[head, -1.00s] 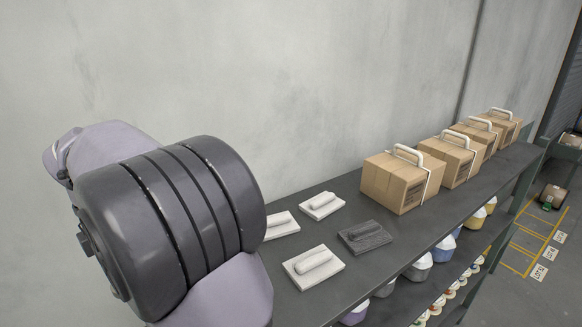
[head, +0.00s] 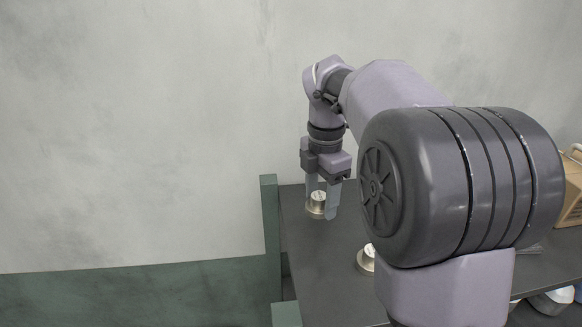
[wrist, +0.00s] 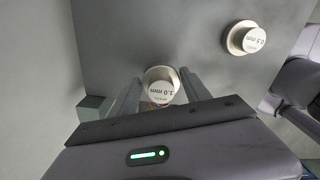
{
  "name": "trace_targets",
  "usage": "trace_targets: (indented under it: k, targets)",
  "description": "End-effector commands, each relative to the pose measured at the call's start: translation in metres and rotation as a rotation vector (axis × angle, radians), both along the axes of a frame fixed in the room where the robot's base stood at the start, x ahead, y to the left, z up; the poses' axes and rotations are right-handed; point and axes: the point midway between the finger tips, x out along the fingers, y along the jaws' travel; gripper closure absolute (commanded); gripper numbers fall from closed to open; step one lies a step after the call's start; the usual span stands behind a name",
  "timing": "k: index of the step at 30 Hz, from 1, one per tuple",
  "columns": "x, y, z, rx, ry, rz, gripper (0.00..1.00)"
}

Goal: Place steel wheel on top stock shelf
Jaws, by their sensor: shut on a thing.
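A silver wheel-like spool (head: 316,205) with a white top label is between the fingers of my gripper (head: 322,207), at the far left end of the top shelf board (head: 310,252). In the wrist view the held spool (wrist: 160,86) shows a label reading 1.0 mm, and my gripper (wrist: 158,80) is shut on it from both sides. I cannot tell whether its base touches the board. A second silver spool (head: 366,260), partly hidden by my arm, stands nearer on the board. It also shows in the wrist view (wrist: 243,38), labelled 0.5 mm.
A green shelf post (head: 270,225) stands at the board's left edge, close to the gripper. A pale wall (head: 150,130) is behind. A cardboard box (head: 574,195) shows at the right edge. The board between the two spools is clear.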

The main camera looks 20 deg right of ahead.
Motion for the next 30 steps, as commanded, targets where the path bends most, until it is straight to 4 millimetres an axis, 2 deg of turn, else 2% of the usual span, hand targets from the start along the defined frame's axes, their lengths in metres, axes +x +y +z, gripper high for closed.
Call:
trace_targets:
  k: [1, 3, 8, 10, 13, 24, 25, 28, 30]
  targets:
    - [0.014, -0.003, 0.002, 0.001, 0.001, 0.000, 1.00]
    - [0.029, -0.006, 0.000, 0.001, 0.001, 0.000, 1.00]
    - [0.052, -0.011, -0.006, 0.000, 0.001, 0.001, 1.00]
    - [0.049, -0.011, -0.026, 0.001, 0.003, 0.001, 1.00]
    - [0.049, -0.010, -0.039, 0.001, 0.001, -0.001, 1.00]
    - [0.049, -0.010, -0.044, 0.000, 0.000, 0.000, 1.00]
    - [0.049, -0.010, -0.044, 0.000, 0.000, 0.000, 0.41]
    - [0.049, -0.010, -0.043, 0.000, 0.000, 0.000, 0.23]
    - [0.049, -0.010, -0.043, 0.000, 0.000, 0.000, 0.23]
